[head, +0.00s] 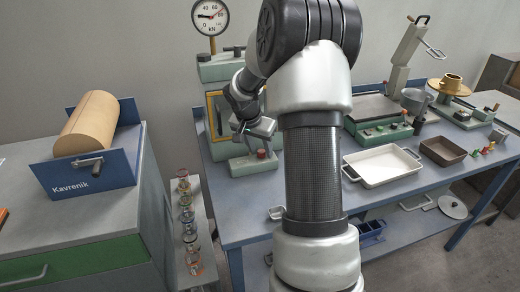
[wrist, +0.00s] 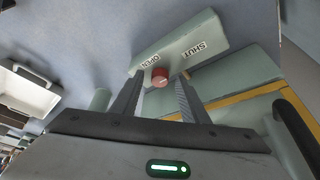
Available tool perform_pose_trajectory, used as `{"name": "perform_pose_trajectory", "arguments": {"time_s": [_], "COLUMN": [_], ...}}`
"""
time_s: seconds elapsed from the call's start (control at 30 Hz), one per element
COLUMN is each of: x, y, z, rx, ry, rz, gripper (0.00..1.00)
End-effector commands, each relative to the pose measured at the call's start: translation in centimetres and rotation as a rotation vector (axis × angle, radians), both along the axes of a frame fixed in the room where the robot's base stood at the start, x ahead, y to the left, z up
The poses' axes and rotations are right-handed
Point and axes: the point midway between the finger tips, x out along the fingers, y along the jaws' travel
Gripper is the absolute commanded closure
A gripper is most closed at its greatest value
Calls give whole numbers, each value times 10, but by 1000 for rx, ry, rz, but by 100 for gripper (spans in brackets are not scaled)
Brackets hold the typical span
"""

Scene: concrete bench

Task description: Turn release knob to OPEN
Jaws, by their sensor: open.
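The red release knob (wrist: 159,77) sits on a pale green panel (wrist: 185,42) with OPEN and SHUT labels. In the wrist view it lies closer to the OPEN label than to SHUT. Which way the knob points is too small to tell. In the head view the knob (head: 262,154) shows on the low green base of the press-like machine. My gripper (wrist: 160,81) is open, with one finger on each side of the knob in the wrist view. Contact cannot be made out. In the head view my gripper (head: 257,129) is just above the knob, partly hidden.
A dial gauge (head: 210,16) tops the machine, with a yellow-edged frame (head: 213,115) below it. My arm covers the bench middle. A white tray (head: 382,167), a brown tray (head: 443,151) and other devices stand to the right. A blue Kavrenik holder (head: 88,178) is at left.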

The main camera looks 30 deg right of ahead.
Motion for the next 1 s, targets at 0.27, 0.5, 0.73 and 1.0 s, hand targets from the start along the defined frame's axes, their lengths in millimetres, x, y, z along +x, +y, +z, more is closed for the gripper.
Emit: {"name": "perform_pose_trajectory", "arguments": {"time_s": [0.27, 0.5, 0.73, 1.0], "x": [0, 0, -1, -3], "y": [0, 0, 0, -2], "z": [0, 0, 1, 4], "rx": [0, 0, -1, 0], "ry": [0, 0, 0, 0], "rz": [0, 1, 40, 198], "gripper": [74, 100, 100, 100]}}
